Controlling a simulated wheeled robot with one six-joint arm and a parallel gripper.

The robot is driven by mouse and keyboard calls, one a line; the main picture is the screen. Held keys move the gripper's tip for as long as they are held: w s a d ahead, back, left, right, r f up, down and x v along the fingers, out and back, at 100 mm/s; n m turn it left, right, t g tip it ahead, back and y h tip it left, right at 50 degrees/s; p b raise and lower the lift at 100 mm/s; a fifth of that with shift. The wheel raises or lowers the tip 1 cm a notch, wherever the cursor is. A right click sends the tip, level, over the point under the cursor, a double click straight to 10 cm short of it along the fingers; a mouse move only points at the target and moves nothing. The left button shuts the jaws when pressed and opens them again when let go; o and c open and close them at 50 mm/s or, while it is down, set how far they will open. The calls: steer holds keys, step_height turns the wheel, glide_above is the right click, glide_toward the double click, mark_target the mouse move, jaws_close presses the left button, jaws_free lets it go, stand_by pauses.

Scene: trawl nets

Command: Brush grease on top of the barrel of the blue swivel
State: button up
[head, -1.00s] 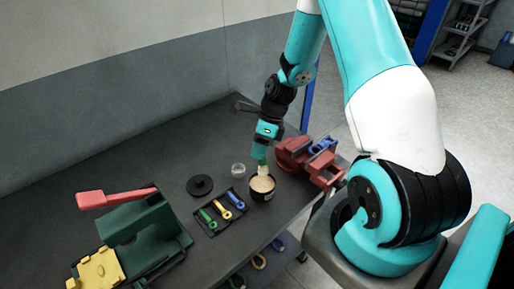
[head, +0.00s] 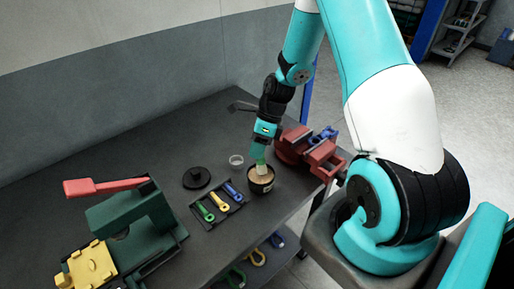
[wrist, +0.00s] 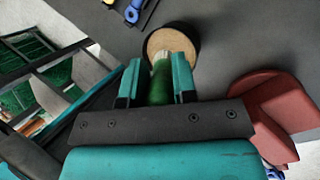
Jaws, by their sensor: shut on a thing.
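My gripper (head: 258,151) is shut on a brush with a green handle (wrist: 160,82). It holds the brush, bristles down, at a dark round tub of tan grease (head: 261,187). The pale bristles (head: 261,167) are over or in the grease; the exact contact is hard to tell. The tub also shows ahead of the fingers in the wrist view (wrist: 172,40). A blue piece (head: 326,134), perhaps the swivel, sits at the red vise (head: 306,148), partly hidden. Another blue piece (head: 233,191) lies in a black tray beside green and yellow ones.
The black tray (head: 219,221) lies left of the tub. A clear small cup (head: 236,161) and a black round disc (head: 197,178) stand behind it. A green machine with a red lever (head: 105,187) and a yellow block (head: 88,265) occupies the left.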

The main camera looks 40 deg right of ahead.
steer(key=shift+f, duration=0.75)
stand_by(1.9)
step_height(320, 180, up, 7)
steer(key=p, duration=0.7)
steer(key=shift+r, duration=0.15)
stand_by(0.7)
